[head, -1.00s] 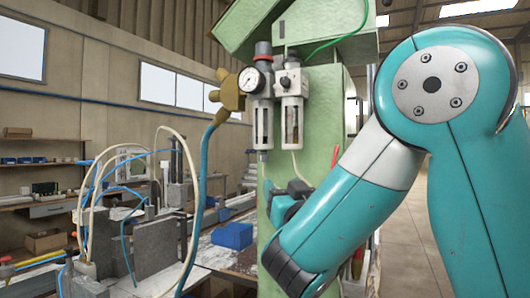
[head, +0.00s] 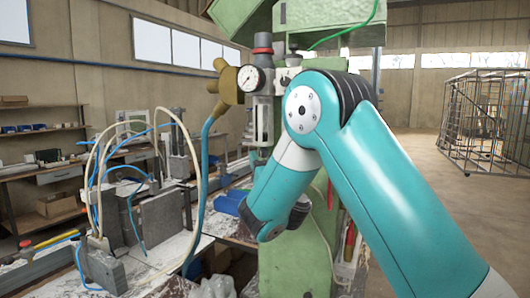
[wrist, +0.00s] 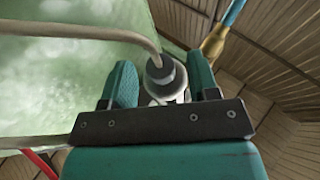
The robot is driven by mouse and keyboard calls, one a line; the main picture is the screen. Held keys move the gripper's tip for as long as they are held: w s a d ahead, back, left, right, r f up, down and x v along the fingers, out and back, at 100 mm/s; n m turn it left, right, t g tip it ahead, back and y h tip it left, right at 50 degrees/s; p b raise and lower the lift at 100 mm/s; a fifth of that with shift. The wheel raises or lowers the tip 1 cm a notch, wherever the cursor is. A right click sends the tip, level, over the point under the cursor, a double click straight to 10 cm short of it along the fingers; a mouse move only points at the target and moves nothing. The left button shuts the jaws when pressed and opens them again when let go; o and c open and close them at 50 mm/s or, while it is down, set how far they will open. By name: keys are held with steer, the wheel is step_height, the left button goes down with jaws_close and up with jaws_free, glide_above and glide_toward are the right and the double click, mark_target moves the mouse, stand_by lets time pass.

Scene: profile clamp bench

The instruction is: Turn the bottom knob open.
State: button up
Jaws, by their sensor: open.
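In the wrist view, my gripper (wrist: 162,74) is open, with one teal finger on each side of a dark grey round knob (wrist: 160,68). The knob sits between the fingers, with a gap on each side. It is at the lower end of a pale fitting, which is partly hidden by my gripper's dark bar. In the head view, the filter unit with a clear bowl (head: 262,120) and a round gauge (head: 251,79) is on the green machine column. My arm hides the second bowl, the bottom knob and my gripper there.
A brass valve (head: 224,86) with a blue hose hangs left of the gauge. A blue block (head: 229,203) lies on the bench. A wire cage (head: 485,115) stands far right, with open floor before it.

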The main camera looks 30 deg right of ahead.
steer(key=shift+c, duration=0.5)
steer(key=c, duration=0.8)
steer(key=shift+m+h+b, duration=0.3)
steer(key=shift+h+b, duration=0.35)
steer(key=shift+h, duration=0.15)
steer(key=m+g+h+b, duration=0.3)
steer(key=g+h+b, duration=0.1)
steer(key=b, duration=0.3)
steer(key=m+g+h+b, duration=0.3)
steer(key=g+h+b, duration=0.1)
steer(key=b, duration=0.4)
steer(key=w+a+m+g+h+b, duration=0.1)
steer(key=m+g+h+b, duration=0.2)
steer(key=h+b, duration=0.3)
steer(key=shift+a+m+g+b, duration=0.1)
steer(key=shift+m+g+b, duration=0.3)
steer(key=shift+b, duration=0.6)
steer(key=shift+g+h+b, duration=0.4)
steer(key=shift+g+b, duration=0.1)
steer(key=shift+b, duration=0.2)
